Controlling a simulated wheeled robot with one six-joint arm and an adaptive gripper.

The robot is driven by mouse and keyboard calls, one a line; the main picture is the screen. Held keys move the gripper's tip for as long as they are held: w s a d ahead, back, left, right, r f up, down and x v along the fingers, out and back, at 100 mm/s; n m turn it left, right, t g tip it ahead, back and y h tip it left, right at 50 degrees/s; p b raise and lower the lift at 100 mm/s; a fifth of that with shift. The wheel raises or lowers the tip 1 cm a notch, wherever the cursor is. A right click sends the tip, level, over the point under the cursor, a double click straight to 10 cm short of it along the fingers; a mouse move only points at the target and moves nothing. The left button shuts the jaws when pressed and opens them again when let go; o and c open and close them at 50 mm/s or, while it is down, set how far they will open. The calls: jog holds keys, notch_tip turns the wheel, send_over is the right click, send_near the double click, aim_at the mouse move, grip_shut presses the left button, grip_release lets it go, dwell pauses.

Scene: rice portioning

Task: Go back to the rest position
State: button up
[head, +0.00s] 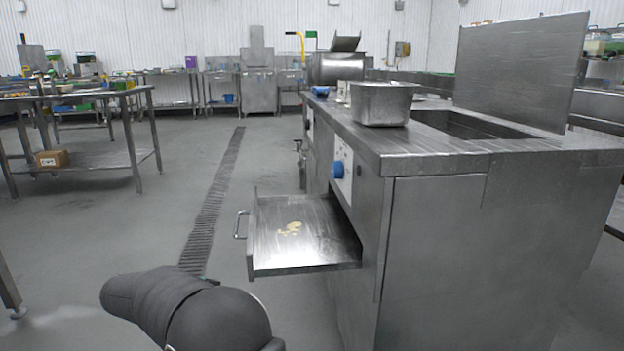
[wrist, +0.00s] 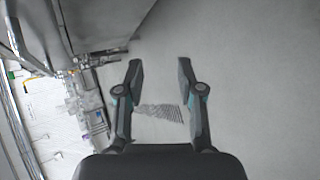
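My gripper (wrist: 160,78) shows in the wrist view with its two fingers apart and nothing between them. Past the fingers are bare grey floor and a piece of the drain grate. In the head view only dark rounded parts of my arm show at the bottom, left of the pulled-out drawer; the fingers are not visible there.
A steel counter (head: 480,240) stands at the right with an open drawer (head: 320,245) bearing some yellowish bits. A steel pan (head: 382,103) sits on top beside a raised lid (head: 520,70). A table (head: 75,155) is at left. The floor around the drain grate (head: 215,195) is clear.

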jog(key=s+d+r+m+g+y+p, duration=0.1)
jog(key=s+d+r+m, duration=0.3)
jog(key=s+d, duration=0.7)
jog(key=s+d+r+m+g+y+p, duration=0.1)
jog(key=s+d+r+m+y+p, duration=0.2)
jog(key=s+d+r, duration=0.5)
jog(key=s+d+r+m+g+y+p, duration=0.1)
jog(key=s+d+r+m+y+p, duration=0.2)
jog(key=s+d, duration=1.1)
jog(key=d+r+m, duration=0.2)
jog(key=d+r, duration=0.1)
jog(key=d, duration=0.6)
jog(key=shift+s+r+m+g, duration=0.25)
jog(key=shift+r+m+g, duration=0.05)
jog(key=shift+r, duration=0.1)
